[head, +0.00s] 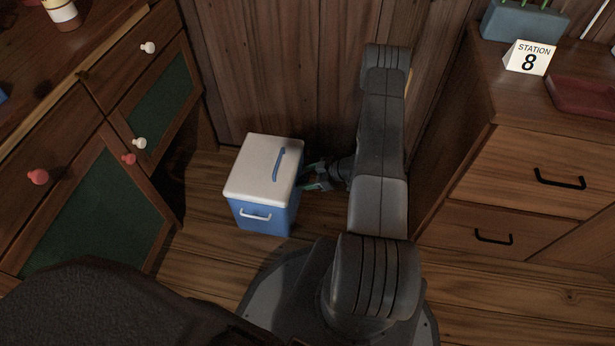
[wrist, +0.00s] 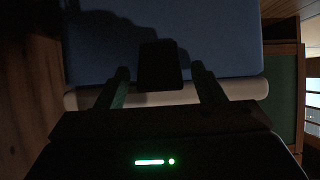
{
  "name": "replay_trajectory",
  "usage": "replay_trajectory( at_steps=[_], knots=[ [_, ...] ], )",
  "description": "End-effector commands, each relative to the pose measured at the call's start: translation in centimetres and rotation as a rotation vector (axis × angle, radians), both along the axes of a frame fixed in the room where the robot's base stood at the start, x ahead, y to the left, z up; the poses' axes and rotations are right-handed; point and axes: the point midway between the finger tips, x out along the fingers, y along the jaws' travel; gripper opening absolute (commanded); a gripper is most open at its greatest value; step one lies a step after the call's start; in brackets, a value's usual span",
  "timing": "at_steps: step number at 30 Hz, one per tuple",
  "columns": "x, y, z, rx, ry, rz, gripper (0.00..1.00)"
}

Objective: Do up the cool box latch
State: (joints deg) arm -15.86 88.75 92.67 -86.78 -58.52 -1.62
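The cool box (head: 262,185) stands on the floor, with a blue body and a shut white lid (head: 250,165). In the wrist view the blue side (wrist: 210,50) fills the upper part and the white lid edge (wrist: 245,90) crosses below it. A dark latch (wrist: 160,65) spans the lid edge and the blue side; whether it is fastened I cannot tell. My gripper (head: 312,177) is at the box's right side. In the wrist view its fingers (wrist: 160,80) are open, one on each side of the latch, with gaps showing. The latch is hidden in the head view.
A cabinet with green panels (head: 95,200) stands to the left and a wooden drawer unit (head: 520,180) to the right. A plank wall (head: 270,70) is close behind the box. Bare floor (head: 205,250) lies in front of the box.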

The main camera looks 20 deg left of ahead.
Motion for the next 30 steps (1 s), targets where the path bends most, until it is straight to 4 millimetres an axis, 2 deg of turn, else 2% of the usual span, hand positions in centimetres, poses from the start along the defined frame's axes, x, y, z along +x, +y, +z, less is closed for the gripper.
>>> replay_trajectory(
  at_steps=[5,10,24,30],
  knots=[
    [0.0,-0.1,0.1,0.0,0.0,0.0,0.62],
    [0.4,-1.2,0.9,0.001,0.0,-0.002,0.62],
    [2.2,-8.8,5.8,0.0,-0.001,-0.004,0.62],
    [2.7,-10.8,6.9,0.0,-0.001,-0.002,0.62]
  ],
)
